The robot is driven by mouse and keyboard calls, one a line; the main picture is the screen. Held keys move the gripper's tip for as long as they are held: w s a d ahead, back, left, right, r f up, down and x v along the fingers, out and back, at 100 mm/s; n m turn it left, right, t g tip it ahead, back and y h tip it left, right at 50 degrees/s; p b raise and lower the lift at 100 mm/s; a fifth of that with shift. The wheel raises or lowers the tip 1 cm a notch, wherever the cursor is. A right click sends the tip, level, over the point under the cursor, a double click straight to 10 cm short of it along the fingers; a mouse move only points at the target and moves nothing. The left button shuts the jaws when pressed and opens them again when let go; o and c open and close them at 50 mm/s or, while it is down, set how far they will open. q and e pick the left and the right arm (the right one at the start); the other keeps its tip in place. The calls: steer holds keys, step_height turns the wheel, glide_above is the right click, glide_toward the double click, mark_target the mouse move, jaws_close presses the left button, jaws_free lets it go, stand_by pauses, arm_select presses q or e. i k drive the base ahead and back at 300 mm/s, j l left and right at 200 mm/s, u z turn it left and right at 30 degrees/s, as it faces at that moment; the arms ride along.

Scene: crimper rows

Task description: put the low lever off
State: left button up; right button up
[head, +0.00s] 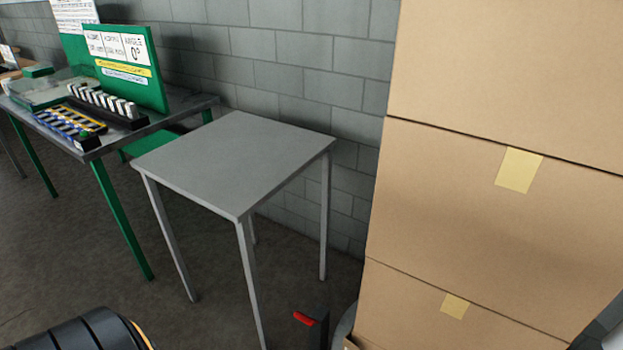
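A small red lever (304,318) sticks out to the left from a dark upright post or box (319,326), low near the floor at the bottom centre. It looks like the low lever. It tilts slightly, with its left end higher. The lower part of the post is cut off by the frame's edge, and I see no on or off marking. Neither of my grippers shows in the head view.
Tall stacked cardboard boxes (480,200) stand close right of the lever. An empty grey table (240,160) stands behind it. A green-legged workbench (165,125) with a green sign (130,70) is at the left. A black ribbed object (85,332) is bottom left. Floor between is clear.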

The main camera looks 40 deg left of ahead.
mark_target(309, 321)
steer(key=u, duration=1.2)
